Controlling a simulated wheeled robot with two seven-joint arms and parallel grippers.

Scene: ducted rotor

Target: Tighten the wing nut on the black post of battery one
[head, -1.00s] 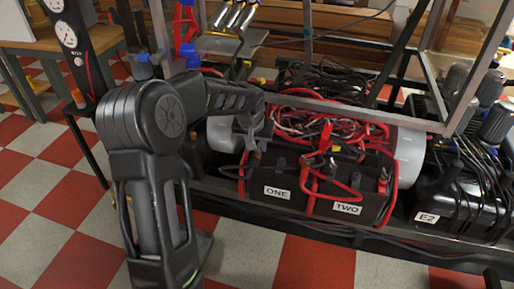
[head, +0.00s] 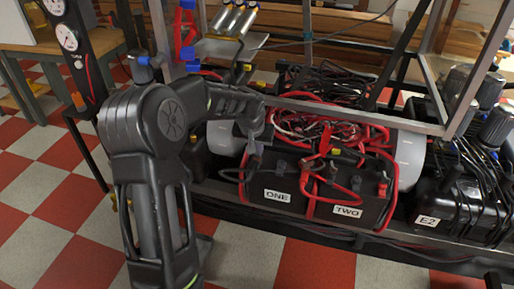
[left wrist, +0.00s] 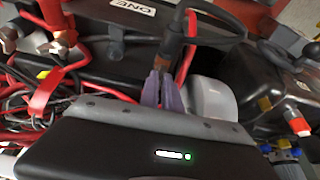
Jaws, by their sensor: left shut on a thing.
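Battery one (head: 255,190), a black box with a white ONE label, stands on the low frame in the head view. Its label also shows upside down at the top of the left wrist view (left wrist: 130,8). My left gripper (head: 256,150) is at the battery's left end, by the post with the black cable. In the left wrist view its purple-grey fingers (left wrist: 164,84) are shut beside a dark, copper-toned cable end (left wrist: 177,50). The wing nut is hidden between the fingers, and the post is barely visible. My right gripper is in no view.
Battery two (head: 345,211) stands close on the right, with red cables looped over both batteries. A metal frame bar (head: 350,114) crosses just behind and above. A black E2 unit (head: 430,200) stands farther right. The checkered floor in front is clear.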

